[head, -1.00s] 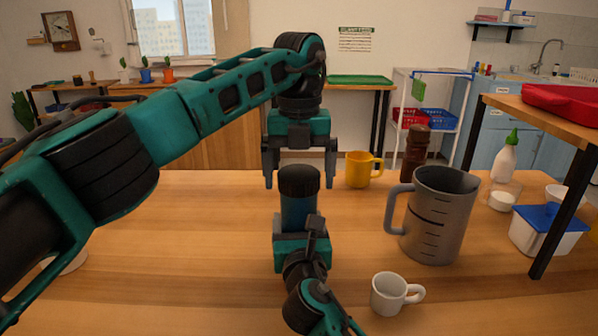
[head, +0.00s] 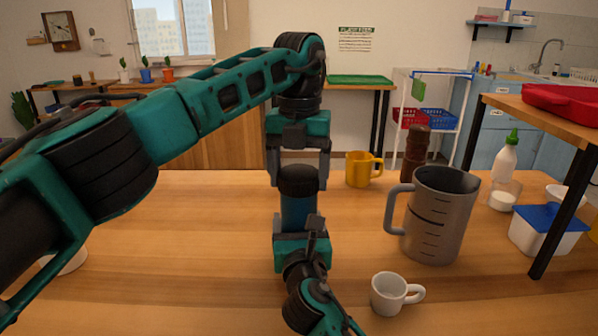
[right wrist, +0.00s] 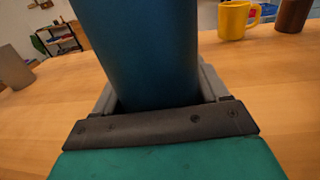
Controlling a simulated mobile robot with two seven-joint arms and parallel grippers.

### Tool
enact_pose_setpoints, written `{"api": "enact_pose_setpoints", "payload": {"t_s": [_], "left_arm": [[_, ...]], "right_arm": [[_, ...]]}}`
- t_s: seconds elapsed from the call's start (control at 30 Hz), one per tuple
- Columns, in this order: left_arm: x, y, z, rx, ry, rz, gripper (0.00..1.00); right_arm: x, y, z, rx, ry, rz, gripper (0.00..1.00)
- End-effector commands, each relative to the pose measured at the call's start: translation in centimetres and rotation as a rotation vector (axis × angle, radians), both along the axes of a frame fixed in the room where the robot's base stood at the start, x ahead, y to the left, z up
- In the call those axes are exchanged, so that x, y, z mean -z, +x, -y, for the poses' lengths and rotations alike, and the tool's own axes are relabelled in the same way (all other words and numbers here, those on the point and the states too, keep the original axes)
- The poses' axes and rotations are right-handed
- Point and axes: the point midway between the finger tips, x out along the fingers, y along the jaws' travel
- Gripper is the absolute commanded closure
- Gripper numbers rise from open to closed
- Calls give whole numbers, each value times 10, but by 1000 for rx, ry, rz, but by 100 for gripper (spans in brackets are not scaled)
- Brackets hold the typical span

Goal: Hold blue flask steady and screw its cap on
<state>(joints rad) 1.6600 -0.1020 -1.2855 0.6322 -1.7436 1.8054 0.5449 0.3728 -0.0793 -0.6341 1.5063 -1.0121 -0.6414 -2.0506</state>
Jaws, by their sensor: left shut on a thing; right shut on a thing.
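The blue flask (head: 298,212) stands upright on the wooden table in the middle of the head view, with its black cap (head: 298,180) on top. My right gripper (head: 302,240) is shut around the flask's lower body from the near side. The flask's blue side fills the middle of the right wrist view (right wrist: 145,50), between the jaws. My left gripper (head: 298,172) points straight down from above and is shut on the black cap, one finger on each side. Whether the cap's thread is engaged cannot be seen.
A grey measuring jug (head: 438,215) stands right of the flask, with a white cup (head: 388,294) nearer. A yellow mug (head: 358,169) and a brown pepper mill (head: 415,150) stand behind. A blue-lidded tub (head: 545,235) is far right. The table left of the flask is mostly clear.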

Motion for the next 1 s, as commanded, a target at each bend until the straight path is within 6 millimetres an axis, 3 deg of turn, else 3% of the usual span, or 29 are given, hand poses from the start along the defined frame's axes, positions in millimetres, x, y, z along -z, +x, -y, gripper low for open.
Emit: {"api": "enact_pose_setpoints", "payload": {"t_s": [0.3,0.43,0.47,0.5,0.7,1.0], "left_arm": [[0,0,0,547,0,1,59],[0,0,0,533,-1,0,59],[0,0,0,533,-1,0,22],[0,0,0,532,-1,0,18],[0,0,0,531,-1,0,0],[-5,0,0,530,0,2,0]], "right_arm": [[1,0,0,1,-1,-1,100],[1,0,0,1,-1,-1,100],[1,0,0,1,-1,-1,100],[1,0,0,1,-1,-1,100],[1,0,0,1,-1,-1,100],[0,0,0,1,-1,-1,100]]}}
